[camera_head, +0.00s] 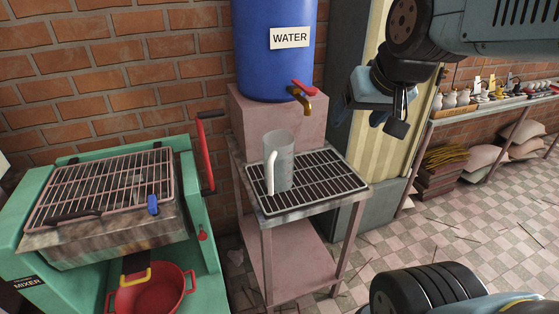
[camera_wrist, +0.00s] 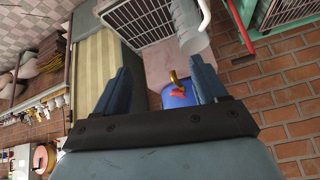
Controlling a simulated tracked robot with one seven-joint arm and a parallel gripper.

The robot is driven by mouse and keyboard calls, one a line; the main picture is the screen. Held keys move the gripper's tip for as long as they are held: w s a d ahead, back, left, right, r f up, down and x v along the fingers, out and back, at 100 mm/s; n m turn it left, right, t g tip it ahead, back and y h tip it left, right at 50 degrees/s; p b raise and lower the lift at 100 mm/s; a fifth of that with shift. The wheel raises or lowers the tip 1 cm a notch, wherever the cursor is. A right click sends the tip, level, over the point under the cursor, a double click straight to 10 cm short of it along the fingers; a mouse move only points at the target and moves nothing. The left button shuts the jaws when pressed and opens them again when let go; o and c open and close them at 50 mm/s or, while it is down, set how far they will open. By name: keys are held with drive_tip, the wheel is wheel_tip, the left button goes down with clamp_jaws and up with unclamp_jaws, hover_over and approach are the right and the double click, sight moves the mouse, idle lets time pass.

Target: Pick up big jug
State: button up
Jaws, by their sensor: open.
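The big jug (camera_head: 283,162) is a pale grey, translucent cylinder with a white handle on its left side. It stands upright on the dark metal grate (camera_head: 325,190) of a small pink stand, below the brass tap of the blue water barrel. My gripper (camera_head: 372,108) is in the air to the right of the jug and higher than it, apart from it. In the wrist view my gripper (camera_wrist: 160,82) is open with nothing between its two blue fingers. The jug (camera_wrist: 189,25) shows there upside down at the top, beyond the right finger, partly cut off by the frame edge.
A blue barrel (camera_head: 277,45) labelled WATER stands on a pink block behind the jug, its brass tap (camera_head: 301,97) jutting forward. A green mixer (camera_head: 95,265) with a grate, red lever and red pot is at the left. A shelf of small pots (camera_head: 490,97) is at the right.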

drive_tip(key=o, duration=0.5)
drive_tip(key=w+a+t+y, duration=0.1)
drive_tip(key=w+a, duration=0.3)
drive_tip(key=w+a+t+y, duration=0.1)
drive_tip(key=w+a, duration=0.4)
drive_tip(key=w+a+m+t+y, duration=0.1)
drive_tip(key=w+a, duration=0.3)
drive_tip(key=w, duration=0.1)
drive_tip(key=shift+w+a+r+t, duration=0.15)
drive_tip(key=shift+a+r+t, duration=0.1)
drive_tip(key=shift+a+t, duration=0.15)
drive_tip(key=w+a+f+m+t, duration=0.1)
drive_tip(key=w+a, duration=0.3)
drive_tip(key=m+h, duration=0.6)
drive_tip(key=h, duration=0.8)
approach(268, 150)
drive_tip(key=shift+t, duration=0.3)
drive_tip(key=x, duration=1.1)
drive_tip(key=shift+s+d+f, duration=0.1)
drive_tip(key=shift+d+f, duration=0.05)
drive_tip(key=shift+f, duration=0.1)
